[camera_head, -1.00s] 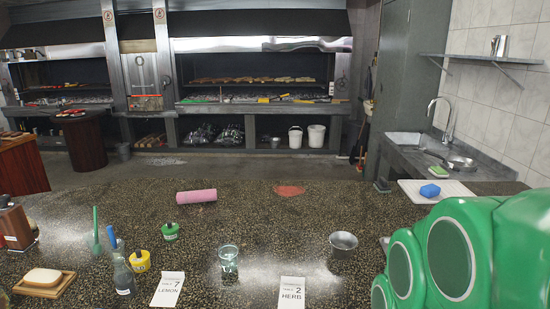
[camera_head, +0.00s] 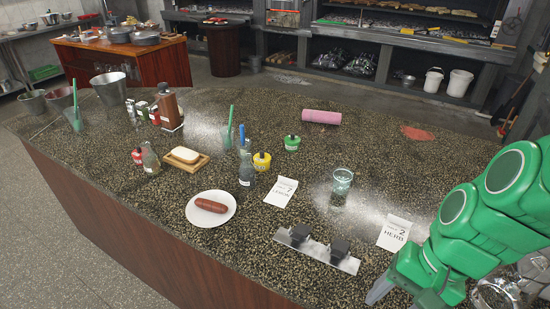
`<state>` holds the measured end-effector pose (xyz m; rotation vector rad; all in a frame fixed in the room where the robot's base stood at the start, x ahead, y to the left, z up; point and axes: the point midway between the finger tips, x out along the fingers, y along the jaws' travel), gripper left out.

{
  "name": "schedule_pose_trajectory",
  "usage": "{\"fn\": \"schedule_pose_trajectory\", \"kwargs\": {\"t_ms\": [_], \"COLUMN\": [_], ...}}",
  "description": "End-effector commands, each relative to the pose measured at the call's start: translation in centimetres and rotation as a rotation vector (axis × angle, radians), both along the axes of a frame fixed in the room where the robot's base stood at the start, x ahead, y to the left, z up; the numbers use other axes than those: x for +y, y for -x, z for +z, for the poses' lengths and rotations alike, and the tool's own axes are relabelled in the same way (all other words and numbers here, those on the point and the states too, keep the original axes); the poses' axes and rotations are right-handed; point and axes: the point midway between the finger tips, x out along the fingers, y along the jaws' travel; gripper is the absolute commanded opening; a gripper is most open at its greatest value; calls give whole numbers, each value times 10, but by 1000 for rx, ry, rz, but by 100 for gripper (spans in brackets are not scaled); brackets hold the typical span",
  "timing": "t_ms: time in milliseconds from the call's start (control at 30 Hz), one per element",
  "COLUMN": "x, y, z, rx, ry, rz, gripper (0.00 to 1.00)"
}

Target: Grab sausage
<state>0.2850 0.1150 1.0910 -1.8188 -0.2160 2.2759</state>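The sausage (camera_head: 210,205) is reddish brown and lies on a round white plate (camera_head: 196,218) near the counter's front edge. My green arm is at the lower right. What looks like the end of my gripper (camera_head: 381,290), a grey finger, shows low in the picture, well to the right of the sausage and apart from it. The rest of the gripper is hidden or cut off, so I cannot tell whether it is open or shut.
A metal strip with two black blocks (camera_head: 316,250) lies between plate and arm. Behind the plate stand a soap-like block on a wooden board (camera_head: 185,156), a grey bottle (camera_head: 247,170) and a yellow tub (camera_head: 262,161).

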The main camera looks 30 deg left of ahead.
Motion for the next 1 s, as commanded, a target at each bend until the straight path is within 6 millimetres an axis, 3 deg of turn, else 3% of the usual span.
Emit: {"fn": "schedule_pose_trajectory", "kwargs": {"t_ms": [400, 767, 1000], "x": [117, 210, 267], "y": [-45, -79, -102], "z": [-1, -6, -19], "rx": [167, 368, 520], "ry": [-217, -348, -397], "rz": [-136, -308, -450], "gripper": [59, 59, 59]}}
